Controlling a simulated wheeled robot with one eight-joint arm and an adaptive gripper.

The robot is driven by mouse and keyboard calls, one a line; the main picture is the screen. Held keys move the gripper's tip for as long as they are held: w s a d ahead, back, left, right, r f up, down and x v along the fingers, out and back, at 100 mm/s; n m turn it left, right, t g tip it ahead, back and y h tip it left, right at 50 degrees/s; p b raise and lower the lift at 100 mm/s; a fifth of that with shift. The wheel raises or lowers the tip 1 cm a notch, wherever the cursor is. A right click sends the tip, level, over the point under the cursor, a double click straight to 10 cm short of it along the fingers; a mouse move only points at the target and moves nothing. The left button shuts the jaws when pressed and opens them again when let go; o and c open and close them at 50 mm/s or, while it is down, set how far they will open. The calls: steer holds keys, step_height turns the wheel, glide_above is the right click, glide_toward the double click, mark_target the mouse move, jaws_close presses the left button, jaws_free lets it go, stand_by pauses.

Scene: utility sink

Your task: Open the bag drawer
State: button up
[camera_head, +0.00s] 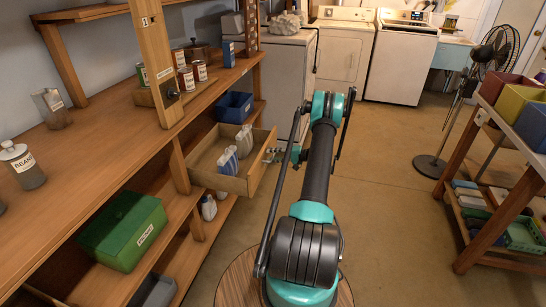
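The wooden bag drawer (217,181) is pulled well out of the shelf unit on the left, and its inside shows. White and blue-striped bags (228,160) stand in it. My gripper (271,155) is at the drawer's front panel (261,163), at handle height. It is small in the picture, and its fingers and the drawer's handle run together, so I cannot tell whether it grips the handle. My teal and black arm reaches from the bottom middle up towards the drawer.
A blue bin (235,106) sits behind the drawer. A green box (126,232) lies on a lower shelf. A rack with coloured bins (516,105) and a fan (490,55) stand at right. The floor between is clear.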

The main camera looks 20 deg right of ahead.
steer(key=v, duration=1.2)
